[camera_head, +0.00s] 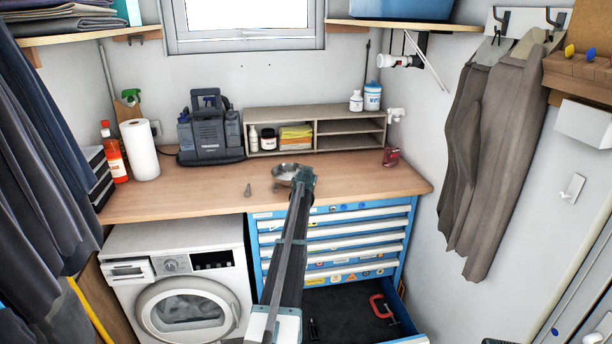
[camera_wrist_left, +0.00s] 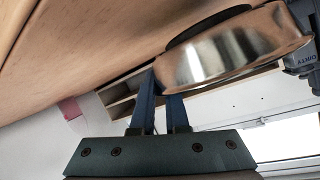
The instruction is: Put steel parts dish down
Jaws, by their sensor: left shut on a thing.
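The steel parts dish (camera_head: 283,170) is a small round metal bowl at the worktop's middle, seen over the wooden worktop (camera_head: 190,193). My left gripper (camera_head: 301,175) reaches up from below and is shut on the dish's edge. In the left wrist view the dish (camera_wrist_left: 230,50) shows its shiny curved side and a dark base facing the wood. The fingers (camera_wrist_left: 160,100) meet it at its left end. I cannot tell whether the base touches the worktop. My right gripper is not in view.
A small metal bolt-like part (camera_head: 248,190) lies left of the dish. A grey case (camera_head: 210,135) and a shelf unit (camera_head: 345,133) stand behind. A red object (camera_head: 391,156) is at the right. Below, an open drawer (camera_head: 345,315) holds a red clamp (camera_head: 381,308). Worktop around the dish is mostly clear.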

